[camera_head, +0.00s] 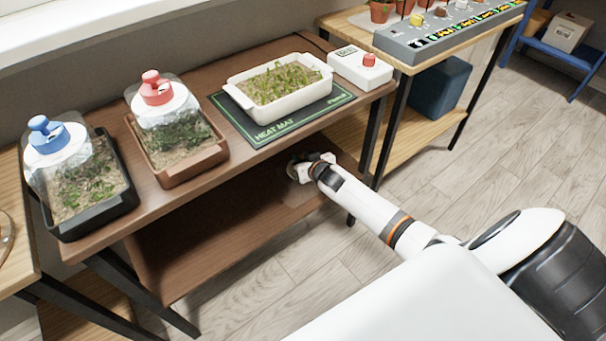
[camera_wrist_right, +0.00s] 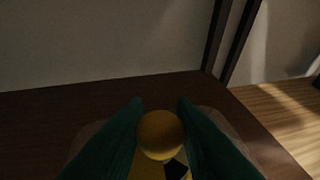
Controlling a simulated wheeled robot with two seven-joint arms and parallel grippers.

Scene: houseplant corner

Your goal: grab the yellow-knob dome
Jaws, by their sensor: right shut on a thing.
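The yellow knob (camera_wrist_right: 160,135) of the dome shows in the right wrist view, at the bottom middle. My right gripper (camera_wrist_right: 160,112) has its dark green fingers closed on both sides of this knob. A dim, faint dome body (camera_wrist_right: 92,132) spreads below and behind the fingers, over the dark brown lower shelf (camera_wrist_right: 60,108). In the head view my right gripper (camera_head: 298,170) reaches in under the tabletop, above the lower shelf. My left gripper is not in view.
Above my right gripper, the tabletop holds a blue-knob dome (camera_head: 45,136), a red-knob dome (camera_head: 155,92) and a white planter (camera_head: 281,92) on a heat mat (camera_head: 270,132). The tabletop edge and a black table leg (camera_head: 371,135) are close to my right arm.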

